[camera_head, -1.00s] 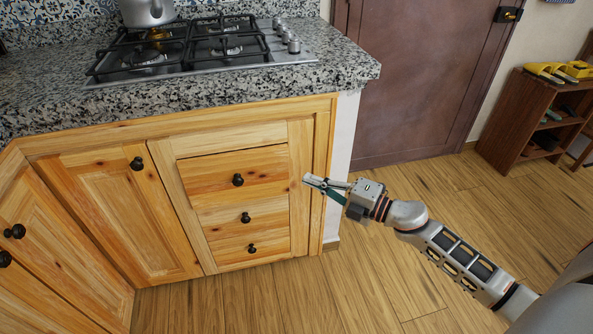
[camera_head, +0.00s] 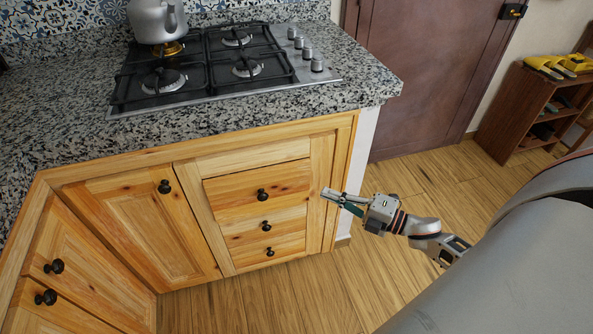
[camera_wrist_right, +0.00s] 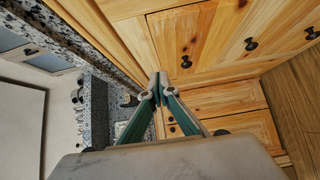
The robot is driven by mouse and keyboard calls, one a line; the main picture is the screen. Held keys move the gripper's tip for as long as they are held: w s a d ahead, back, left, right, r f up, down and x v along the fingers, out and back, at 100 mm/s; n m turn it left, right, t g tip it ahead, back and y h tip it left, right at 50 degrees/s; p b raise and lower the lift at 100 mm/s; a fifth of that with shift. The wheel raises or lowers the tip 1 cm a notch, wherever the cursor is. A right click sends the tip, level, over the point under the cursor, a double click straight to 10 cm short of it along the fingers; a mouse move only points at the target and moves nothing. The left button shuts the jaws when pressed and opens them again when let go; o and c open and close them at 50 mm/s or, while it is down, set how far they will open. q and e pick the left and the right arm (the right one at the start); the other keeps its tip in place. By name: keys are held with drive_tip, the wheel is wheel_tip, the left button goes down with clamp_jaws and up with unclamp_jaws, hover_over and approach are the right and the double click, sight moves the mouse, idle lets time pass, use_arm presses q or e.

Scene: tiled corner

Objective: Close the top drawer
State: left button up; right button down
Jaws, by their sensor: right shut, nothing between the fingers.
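The top drawer (camera_head: 235,193) is the upper wooden front with a black knob (camera_head: 262,194) in the cabinet below the stove. Its front looks slightly proud of the drawers below; how far out it is I cannot tell exactly. My right gripper (camera_head: 326,192) is shut and empty, just right of the top drawer, in front of the cabinet's right frame. In the right wrist view its fingertips (camera_wrist_right: 158,85) meet, with the wooden cabinet behind them. Contact with the wood is not clear. My left gripper is not in view.
Two lower drawers (camera_head: 240,241) sit beneath it. A cabinet door (camera_head: 150,225) is at their left. The granite countertop (camera_head: 365,85) overhangs above, carrying a stove (camera_head: 200,95) and a kettle (camera_head: 148,22). Wooden floor (camera_head: 290,300) is free in front. A brown shelf (camera_head: 510,115) stands at the right.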

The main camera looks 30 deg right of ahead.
approach(286, 168)
drive_tip(key=w+a, duration=0.1)
drive_tip(key=a, duration=0.3)
drive_tip(key=w, duration=0.2)
drive_tip(key=w+d, duration=0.1)
drive_tip(key=shift+w+f+b, duration=0.15)
drive_tip(key=shift+w+b, duration=0.2)
drive_tip(key=shift+w+d, duration=0.1)
drive_tip(key=shift+w, duration=0.05)
